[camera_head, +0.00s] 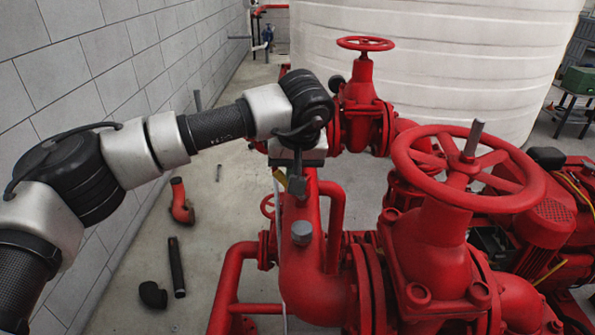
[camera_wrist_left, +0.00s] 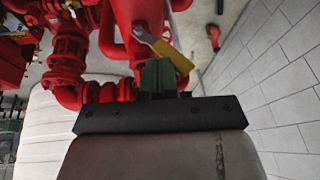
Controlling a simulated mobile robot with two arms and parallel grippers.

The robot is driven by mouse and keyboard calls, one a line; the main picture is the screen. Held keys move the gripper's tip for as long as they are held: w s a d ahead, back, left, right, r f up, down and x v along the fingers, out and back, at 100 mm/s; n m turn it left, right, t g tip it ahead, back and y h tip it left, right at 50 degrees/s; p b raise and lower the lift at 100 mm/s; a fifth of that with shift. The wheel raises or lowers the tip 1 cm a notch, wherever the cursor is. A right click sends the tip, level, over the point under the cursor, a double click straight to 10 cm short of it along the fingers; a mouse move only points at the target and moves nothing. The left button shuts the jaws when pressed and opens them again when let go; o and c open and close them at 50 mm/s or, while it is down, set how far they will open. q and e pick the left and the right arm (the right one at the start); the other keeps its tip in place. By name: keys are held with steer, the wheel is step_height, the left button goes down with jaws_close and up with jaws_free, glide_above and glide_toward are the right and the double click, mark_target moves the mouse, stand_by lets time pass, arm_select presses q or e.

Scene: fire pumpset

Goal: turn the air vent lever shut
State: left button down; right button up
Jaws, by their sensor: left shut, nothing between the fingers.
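The air vent lever, with a yellow handle (camera_wrist_left: 172,52) and a bare metal end (camera_wrist_left: 143,33), lies diagonally across the upper middle of the left wrist view. In the head view only a small yellow piece of the lever (camera_head: 279,176) shows beside my gripper; the rest is hidden. My left gripper (camera_head: 297,187) points down over the red pipework, its fingers shut and empty. In the left wrist view the shut fingers (camera_wrist_left: 158,72) are right by the yellow handle. I cannot tell whether they touch it. My right gripper is in neither view.
A large red handwheel valve (camera_head: 470,165) stands to the right, and a smaller one (camera_head: 366,44) behind. A red pipe (camera_head: 308,265) rises below my gripper. A grey block wall (camera_head: 90,60) bounds the left. Loose fittings (camera_head: 177,267) lie on the floor.

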arm_select(q)
steer(key=a+f+n+h+b, duration=0.1)
steer(key=a+f+h+b, duration=0.3)
steer(key=h+b, duration=0.4)
steer(key=shift+a+f+n+b, duration=0.3)
steer(key=shift+a+b, duration=0.4)
steer(key=shift+b, duration=2.75)
steer(key=shift+r, duration=0.15)
